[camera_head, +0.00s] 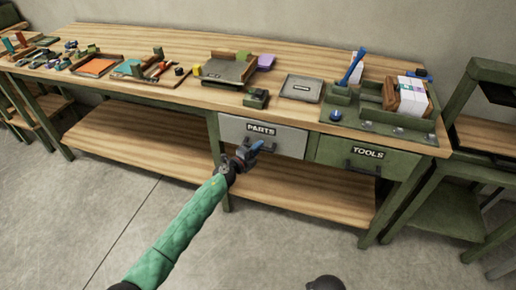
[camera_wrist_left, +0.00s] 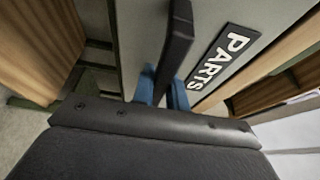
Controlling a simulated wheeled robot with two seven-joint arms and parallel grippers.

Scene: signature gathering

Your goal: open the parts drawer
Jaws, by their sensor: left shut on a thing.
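The parts drawer (camera_head: 285,139) is a light grey front with a black PARTS label, set under the workbench top. It looks closed or nearly so, its front about level with the tools drawer beside it. In the left wrist view its grey front (camera_wrist_left: 140,35) and label (camera_wrist_left: 223,55) are close up. A dark bar handle (camera_wrist_left: 178,40) runs into the blue fingers. My left gripper (camera_head: 253,148) is at the drawer's front, below the label, shut on the handle; in the wrist view its blue fingertips (camera_wrist_left: 162,92) flank the handle. My right gripper is not visible.
The green tools drawer (camera_head: 352,158) is just right. A lower shelf (camera_head: 150,142) runs below. The floor (camera_head: 270,245) in front is clear.

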